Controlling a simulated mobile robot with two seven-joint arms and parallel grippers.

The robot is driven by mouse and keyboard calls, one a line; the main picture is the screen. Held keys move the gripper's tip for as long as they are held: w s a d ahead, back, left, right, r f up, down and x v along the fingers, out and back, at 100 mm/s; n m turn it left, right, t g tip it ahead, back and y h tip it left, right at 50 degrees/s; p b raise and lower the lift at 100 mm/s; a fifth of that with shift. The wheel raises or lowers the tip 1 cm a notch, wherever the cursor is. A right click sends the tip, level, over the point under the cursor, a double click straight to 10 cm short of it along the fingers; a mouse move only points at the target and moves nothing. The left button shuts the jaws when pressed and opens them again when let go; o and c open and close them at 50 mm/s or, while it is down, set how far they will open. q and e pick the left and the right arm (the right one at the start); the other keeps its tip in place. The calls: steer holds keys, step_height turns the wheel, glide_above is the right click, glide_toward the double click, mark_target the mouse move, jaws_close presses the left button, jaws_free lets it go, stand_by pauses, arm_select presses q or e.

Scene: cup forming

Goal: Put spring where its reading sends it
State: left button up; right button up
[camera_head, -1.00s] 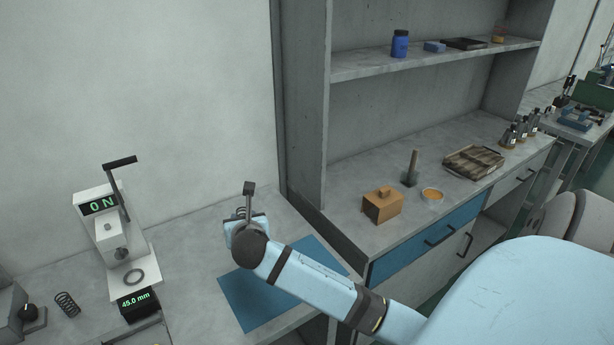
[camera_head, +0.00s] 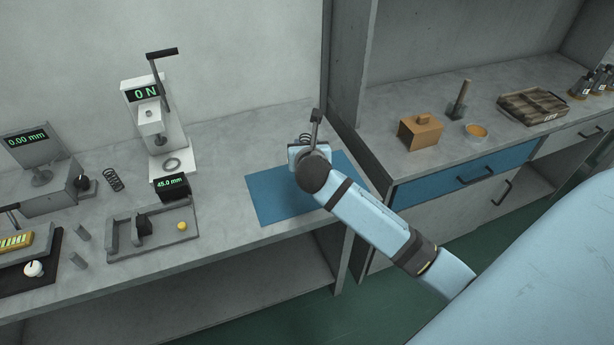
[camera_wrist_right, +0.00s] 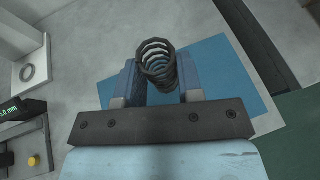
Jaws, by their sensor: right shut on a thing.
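My right gripper (camera_wrist_right: 162,88) is shut on a dark coil spring (camera_wrist_right: 158,62), held between its two fingers in the right wrist view. In the head view the top of the held spring (camera_head: 305,139) shows just behind the wrist, above the blue mat (camera_head: 268,196). A second dark spring (camera_head: 113,180) stands on the bench at left. The force tester (camera_head: 152,118) with a lever reads 0 N, and a small display (camera_head: 173,184) before it reads 45.0 mm. Another gauge (camera_head: 30,140) at far left reads 0.00 mm. My left gripper is not in view.
A grey fixture with a yellow knob (camera_head: 182,226) lies at the bench front. The bench right of the tester is clear.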

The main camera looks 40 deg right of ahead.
step_height(320, 180, down, 10)
steer(key=shift+r+b, duration=0.2)
steer(key=shift+b, duration=0.55)
steer(key=shift+f, duration=0.15)
steer(key=shift+f, duration=0.15)
steer(key=o, duration=0.9)
steer(key=shift+o, duration=0.2)
